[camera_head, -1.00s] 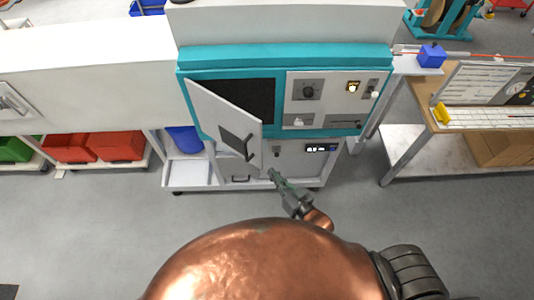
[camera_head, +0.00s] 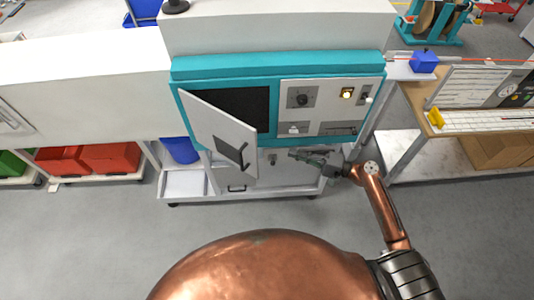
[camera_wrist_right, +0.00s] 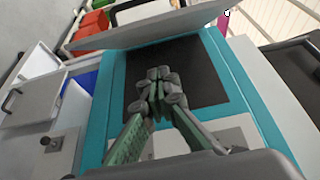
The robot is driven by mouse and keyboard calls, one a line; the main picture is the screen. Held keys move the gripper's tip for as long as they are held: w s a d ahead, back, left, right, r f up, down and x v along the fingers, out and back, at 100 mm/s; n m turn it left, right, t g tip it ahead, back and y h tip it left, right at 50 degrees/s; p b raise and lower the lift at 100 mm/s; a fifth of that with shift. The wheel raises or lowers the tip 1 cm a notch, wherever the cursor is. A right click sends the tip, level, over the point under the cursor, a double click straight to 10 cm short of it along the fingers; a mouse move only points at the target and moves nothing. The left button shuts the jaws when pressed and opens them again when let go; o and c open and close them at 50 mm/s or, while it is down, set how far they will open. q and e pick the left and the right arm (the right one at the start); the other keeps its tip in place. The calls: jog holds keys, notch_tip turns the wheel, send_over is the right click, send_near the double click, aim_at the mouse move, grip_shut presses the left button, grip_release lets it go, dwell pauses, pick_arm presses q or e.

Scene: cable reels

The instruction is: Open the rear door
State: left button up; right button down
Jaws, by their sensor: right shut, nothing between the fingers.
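A white door (camera_head: 215,125) with a dark panel and black handle stands part open on the teal-framed machine (camera_head: 222,70). It is hinged at its left edge and swung out toward me. Behind it shows a dark opening (camera_head: 245,103), also seen in the right wrist view (camera_wrist_right: 180,75). There the door (camera_wrist_right: 165,28) crosses the top of the picture. My right gripper (camera_head: 291,153) is shut and empty, to the right of the door's free edge and below the control panel. Its closed fingertips show in the right wrist view (camera_wrist_right: 160,80). My left gripper is out of view.
The control panel (camera_head: 318,103) with knobs and a lit yellow button is just above my right gripper. A lower cabinet with a handle (camera_head: 237,188) is below. A bench (camera_head: 405,155) stands at right; red bins (camera_head: 110,157) are at left.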

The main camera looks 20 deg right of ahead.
jog(key=w+a+p, duration=0.3)
jog(key=a+p, duration=0.2)
jog(key=a, duration=0.6)
jog(key=shift+w+p, duration=0.25)
jog(key=shift+p, duration=0.05)
jog(key=shift+s+a+r, duration=0.1)
jog(key=shift+a+r, duration=0.05)
jog(key=shift+a, duration=0.05)
